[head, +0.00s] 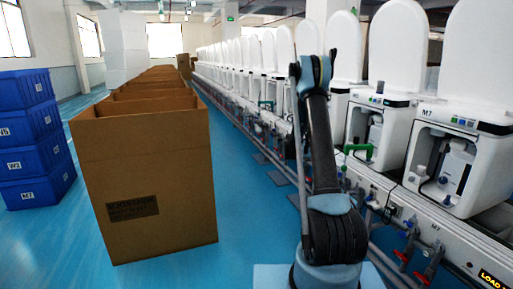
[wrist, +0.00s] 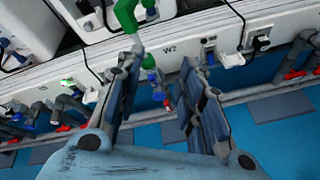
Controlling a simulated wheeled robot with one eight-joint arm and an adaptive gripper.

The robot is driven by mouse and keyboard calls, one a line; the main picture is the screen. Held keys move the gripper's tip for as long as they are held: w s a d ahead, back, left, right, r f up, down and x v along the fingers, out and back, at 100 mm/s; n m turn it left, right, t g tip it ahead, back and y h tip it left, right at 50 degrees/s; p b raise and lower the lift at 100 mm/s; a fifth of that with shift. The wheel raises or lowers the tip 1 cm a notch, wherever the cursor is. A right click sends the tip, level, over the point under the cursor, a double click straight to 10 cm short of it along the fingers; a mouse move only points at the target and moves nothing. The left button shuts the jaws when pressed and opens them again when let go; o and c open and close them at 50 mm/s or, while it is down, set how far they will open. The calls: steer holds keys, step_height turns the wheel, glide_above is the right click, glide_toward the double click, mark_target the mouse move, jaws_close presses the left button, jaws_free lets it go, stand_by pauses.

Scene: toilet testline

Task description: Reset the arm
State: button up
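My arm (head: 322,165) stands raised in the head view, in front of the row of white toilet units (head: 385,105). It is bent at the top, and its far end is hidden behind its own links, so my gripper cannot be made out there. In the wrist view my gripper (wrist: 160,98) has its two dark finger pads spread wide apart. Nothing is held between them. Beyond the fingers is the white line panel marked W2 (wrist: 185,60), with a green pipe (wrist: 128,16) and a small blue valve (wrist: 152,84). The wrist is tilted relative to the panel.
Open cardboard boxes (head: 155,180) run in a row on the left. Stacked blue crates (head: 35,140) stand farther left. Pipes with red and blue valves (head: 405,255) line the test bench at right.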

steer(key=s+a+r+m+y, duration=0.2)
steer(key=s+r+m, duration=0.15)
steer(key=s, duration=0.55)
steer(key=s+a+r+m+g+y, duration=0.1)
steer(key=s+a+r+m+y, duration=0.15)
steer(key=s+r, duration=0.45)
steer(key=s+a+r+m+y, duration=0.2)
steer(key=s+a+r, duration=0.1)
steer(key=s, duration=0.8)
steer(key=s+a+f+m+y, duration=0.2)
steer(key=s+a+f, duration=0.1)
steer(key=s, duration=0.7)
steer(key=s+a+f+m+y, duration=0.2)
steer(key=s+a, duration=0.3)
steer(key=s, duration=0.5)
steer(key=s+a+f+m+g+y, duration=0.1)
steer(key=s+a+f+m+y, duration=0.1)
steer(key=s, duration=0.9)
step_height(320, 180, down, 2)
steer(key=shift+a+f+m, duration=0.1)
steer(key=shift+a+m, duration=0.8)
steer(key=shift+a, duration=0.25)
